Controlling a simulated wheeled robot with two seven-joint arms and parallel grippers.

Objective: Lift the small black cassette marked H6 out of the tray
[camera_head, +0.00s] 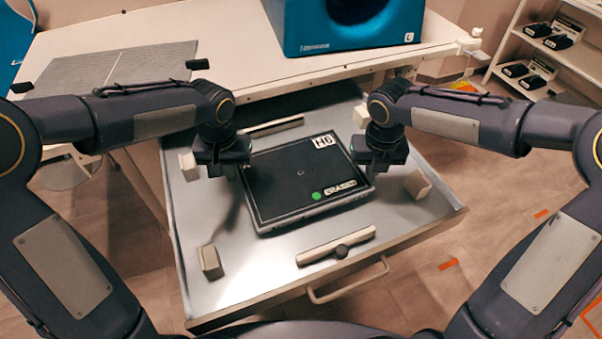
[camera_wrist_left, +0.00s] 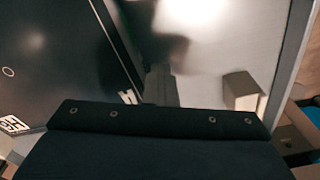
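The black cassette (camera_head: 301,178) lies flat in the metal tray (camera_head: 222,262), with a white H6 label, a green dot and the word ERASED on its top. In the left wrist view the cassette (camera_wrist_left: 62,52) fills the left side. My left gripper (camera_head: 240,178) is at the cassette's left edge. My right gripper (camera_head: 372,170) is at its right edge. Both point down; their fingertips are hidden or too dark to tell whether they grip the cassette. The cassette appears to rest on the tray floor.
A handle (camera_head: 348,285) is on the tray's front. Behind is a white table (camera_head: 230,50) with a blue machine (camera_head: 345,25). Shelves stand at the right.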

